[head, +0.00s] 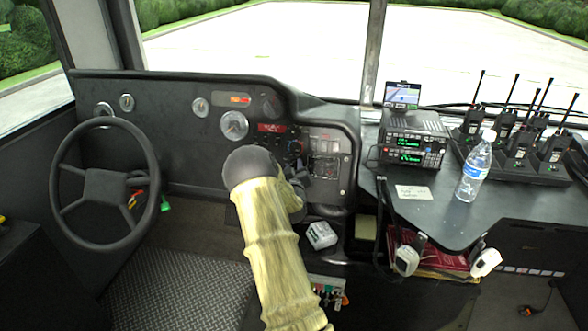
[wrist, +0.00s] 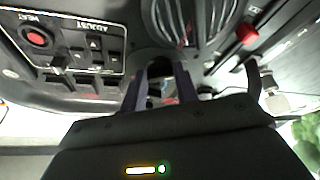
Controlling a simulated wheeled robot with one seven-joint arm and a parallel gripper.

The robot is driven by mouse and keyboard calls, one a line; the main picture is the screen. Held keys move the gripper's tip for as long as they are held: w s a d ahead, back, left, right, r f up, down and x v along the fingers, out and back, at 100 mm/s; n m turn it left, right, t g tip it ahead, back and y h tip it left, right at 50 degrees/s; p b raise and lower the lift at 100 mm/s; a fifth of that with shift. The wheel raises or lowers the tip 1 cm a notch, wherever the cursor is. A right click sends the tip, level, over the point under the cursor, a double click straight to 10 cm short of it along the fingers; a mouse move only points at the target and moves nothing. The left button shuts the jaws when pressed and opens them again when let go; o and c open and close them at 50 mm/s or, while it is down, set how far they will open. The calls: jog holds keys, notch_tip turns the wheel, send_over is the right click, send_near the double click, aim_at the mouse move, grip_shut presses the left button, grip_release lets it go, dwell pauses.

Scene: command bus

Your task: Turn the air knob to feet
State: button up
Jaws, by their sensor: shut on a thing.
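The air knob (head: 295,147) is a small round dial with a coloured ring on the dark dashboard, right of the red warning panel. In the wrist view the dark knob (wrist: 158,72) sits between the two fingers, with bits of blue and red label near it. My gripper (wrist: 160,92) is shut on it. In the head view my gripper (head: 298,172) is at the dashboard, partly hidden behind my arm. The knob's pointer and the feet mark cannot be read.
Switches (head: 325,147) and a black socket panel sit right of the knob. The steering wheel (head: 105,190) is at left. A radio (head: 412,140), a water bottle (head: 474,168) and a charger with several handsets stand on the right desk. A red button (wrist: 37,38) shows in the wrist view.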

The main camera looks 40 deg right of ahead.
jog(key=shift+f, duration=0.1)
jog(key=m+h+b, duration=0.1)
jog(key=m+b, duration=0.1)
jog(key=m, duration=0.1)
jog(key=m+g+h+b, duration=0.1)
jog(key=m+b, duration=0.1)
jog(key=shift+w+a+f+m, duration=0.15)
jog(key=shift+w+a+m, duration=0.05)
jog(key=shift+m, duration=0.2)
jog(key=shift+w+a+m+g+h+b, duration=0.1)
jog(key=shift+m+g+h+b, duration=0.4)
jog(key=shift+m, duration=0.8)
jog(key=shift+m+g+h+b, duration=0.3)
jog(key=shift+m+g+b, duration=0.4)
jog(key=shift+m, duration=0.6)
jog(key=shift+r, duration=0.2)
jog(key=o, duration=1)
jog(key=p+v, duration=0.1)
jog(key=v, duration=1.6)
jog(key=shift+a+p, duration=0.25)
jog(key=shift+p, duration=0.15)
